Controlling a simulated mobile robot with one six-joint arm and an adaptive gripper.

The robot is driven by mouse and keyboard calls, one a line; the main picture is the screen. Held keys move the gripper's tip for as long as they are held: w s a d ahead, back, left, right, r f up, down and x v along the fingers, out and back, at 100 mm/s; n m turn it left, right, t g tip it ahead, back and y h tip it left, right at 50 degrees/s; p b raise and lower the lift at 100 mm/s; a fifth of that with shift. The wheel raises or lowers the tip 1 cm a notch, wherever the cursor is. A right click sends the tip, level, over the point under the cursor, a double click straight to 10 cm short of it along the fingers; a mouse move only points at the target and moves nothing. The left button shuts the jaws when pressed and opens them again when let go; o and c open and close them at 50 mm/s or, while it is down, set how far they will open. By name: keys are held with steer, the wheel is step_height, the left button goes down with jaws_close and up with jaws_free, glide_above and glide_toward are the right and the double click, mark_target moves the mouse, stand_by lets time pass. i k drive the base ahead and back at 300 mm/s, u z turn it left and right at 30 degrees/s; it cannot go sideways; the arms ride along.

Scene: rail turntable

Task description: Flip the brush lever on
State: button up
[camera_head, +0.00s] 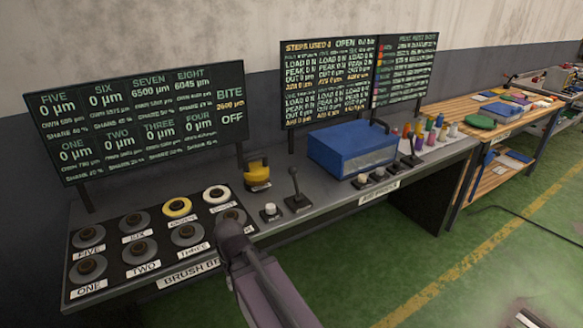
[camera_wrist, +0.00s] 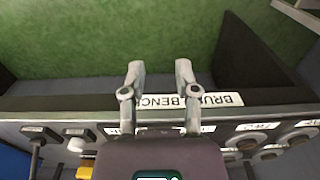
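A black lever (camera_head: 297,190) stands upright on a small dark base on the bench, right of the yellow-topped device (camera_head: 257,174). A second black lever (camera_head: 412,148) stands farther right, by the coloured pegs. I cannot read which one is the brush lever. In the wrist view a dark lever (camera_wrist: 36,150) shows at the lower left. My gripper (camera_wrist: 158,75) is open and empty, its two fingers apart over the bench's front edge and its BRUSH BENCH label (camera_wrist: 200,100). It is not touching either lever. In the head view my arm hides part of the bench front.
Round numbered dials (camera_head: 138,250) fill the left of the bench (camera_head: 330,212). A white-capped button (camera_head: 270,210) sits left of the nearer lever. A blue box (camera_head: 352,150) stands behind, with screens (camera_head: 330,80) above. Green floor (camera_head: 400,260) in front is mostly open.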

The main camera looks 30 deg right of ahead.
mark_target(293, 170)
steer(key=k, duration=1.35)
steer(key=z, duration=0.45)
steer(key=i, duration=1.8)
steer(key=z, duration=0.15)
